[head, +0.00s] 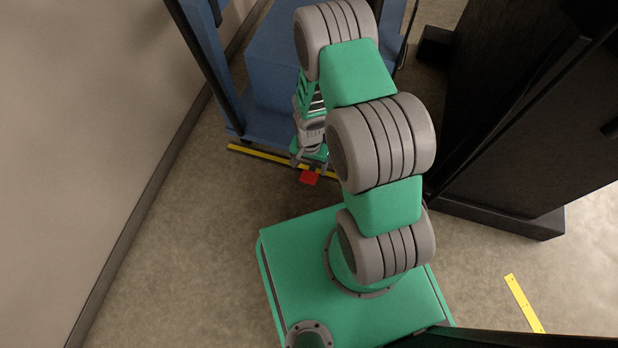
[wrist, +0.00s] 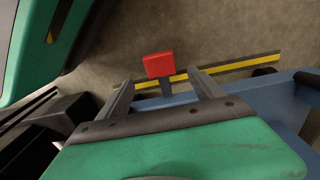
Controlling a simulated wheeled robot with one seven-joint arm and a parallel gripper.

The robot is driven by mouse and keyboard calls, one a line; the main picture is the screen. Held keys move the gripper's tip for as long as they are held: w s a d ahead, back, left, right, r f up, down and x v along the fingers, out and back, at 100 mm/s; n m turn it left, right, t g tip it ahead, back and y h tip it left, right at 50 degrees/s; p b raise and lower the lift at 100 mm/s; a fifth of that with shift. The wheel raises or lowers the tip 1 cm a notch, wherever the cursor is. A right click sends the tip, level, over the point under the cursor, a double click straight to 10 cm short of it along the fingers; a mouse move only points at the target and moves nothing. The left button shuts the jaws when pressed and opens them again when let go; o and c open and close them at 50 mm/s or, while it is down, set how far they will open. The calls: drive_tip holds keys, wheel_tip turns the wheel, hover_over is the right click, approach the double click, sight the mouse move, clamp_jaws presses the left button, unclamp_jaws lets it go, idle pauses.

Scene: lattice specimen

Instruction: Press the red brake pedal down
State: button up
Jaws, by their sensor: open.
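The red brake pedal (head: 309,178) sticks out low from the near edge of the blue cart (head: 232,128). In the wrist view the pedal (wrist: 158,65) is a red block on a short dark stem, beyond and between my two fingertips. My gripper (head: 309,165) is over the pedal's stem area in the head view, pointing down. In the wrist view my gripper (wrist: 165,85) has its fingers spread apart with nothing between them. I cannot tell whether a finger touches the pedal.
A yellow floor strip (head: 262,154) runs along the cart's near edge. A wall (head: 90,120) stands at the left. A black cabinet (head: 530,110) stands at the right. Another yellow strip (head: 523,303) lies at lower right. Bare floor (head: 190,230) is at the left of my base.

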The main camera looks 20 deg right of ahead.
sight(309, 176)
wheel_tip(309, 176, down, 7)
drive_tip(key=b, duration=0.2)
drive_tip(key=shift+b, duration=0.4)
drive_tip(key=shift+r, duration=0.1)
clamp_jaws()
idle(0.3)
